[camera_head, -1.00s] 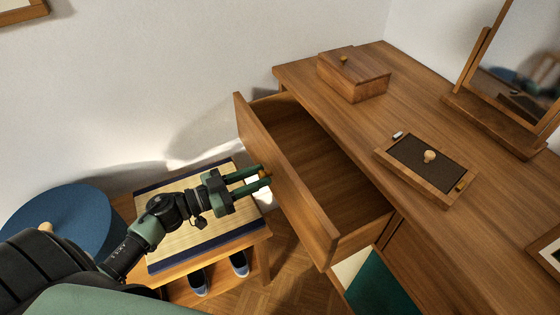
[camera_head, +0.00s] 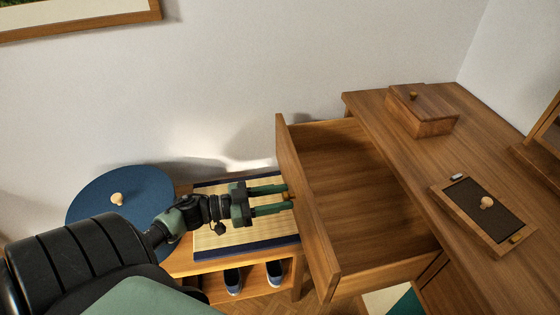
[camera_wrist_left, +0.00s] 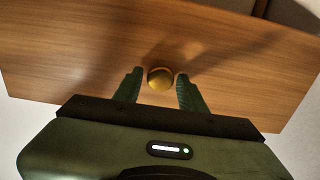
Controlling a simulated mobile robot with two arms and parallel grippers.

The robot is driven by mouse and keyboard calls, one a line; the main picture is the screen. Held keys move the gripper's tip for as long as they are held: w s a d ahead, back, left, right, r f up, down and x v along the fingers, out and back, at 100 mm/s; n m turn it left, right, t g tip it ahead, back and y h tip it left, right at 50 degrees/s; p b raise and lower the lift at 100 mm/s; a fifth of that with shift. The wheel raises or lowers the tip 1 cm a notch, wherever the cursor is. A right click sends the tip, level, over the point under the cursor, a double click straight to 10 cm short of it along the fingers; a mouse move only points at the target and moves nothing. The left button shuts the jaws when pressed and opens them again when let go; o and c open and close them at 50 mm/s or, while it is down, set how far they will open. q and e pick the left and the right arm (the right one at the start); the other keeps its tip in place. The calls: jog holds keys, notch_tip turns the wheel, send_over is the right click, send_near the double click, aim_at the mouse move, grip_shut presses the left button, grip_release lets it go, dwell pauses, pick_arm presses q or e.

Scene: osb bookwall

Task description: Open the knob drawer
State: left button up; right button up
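The wooden drawer (camera_head: 312,228) stands pulled well out of the dresser, and its empty inside shows from above. Its round brass knob (camera_wrist_left: 160,78) is at the middle of the drawer front in the left wrist view. My left gripper (camera_head: 291,197) is at the drawer front, with one finger on each side of the knob. In the wrist view, its fingers (camera_wrist_left: 159,88) are apart, with a narrow gap on both sides of the knob. My right gripper is out of view.
The dresser top (camera_head: 390,125) carries a lidded wooden box (camera_head: 424,112) and a dark-topped tray (camera_head: 484,207). A low bench (camera_head: 190,262) with a straw mat (camera_head: 235,239) and shoes below stands under my left gripper. A round blue stool (camera_head: 145,188) stands left.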

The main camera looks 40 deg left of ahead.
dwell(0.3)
pick_arm(q)
jog(key=v, duration=0.7)
jog(key=shift+s+a, duration=0.2)
jog(key=shift+s, duration=0.1)
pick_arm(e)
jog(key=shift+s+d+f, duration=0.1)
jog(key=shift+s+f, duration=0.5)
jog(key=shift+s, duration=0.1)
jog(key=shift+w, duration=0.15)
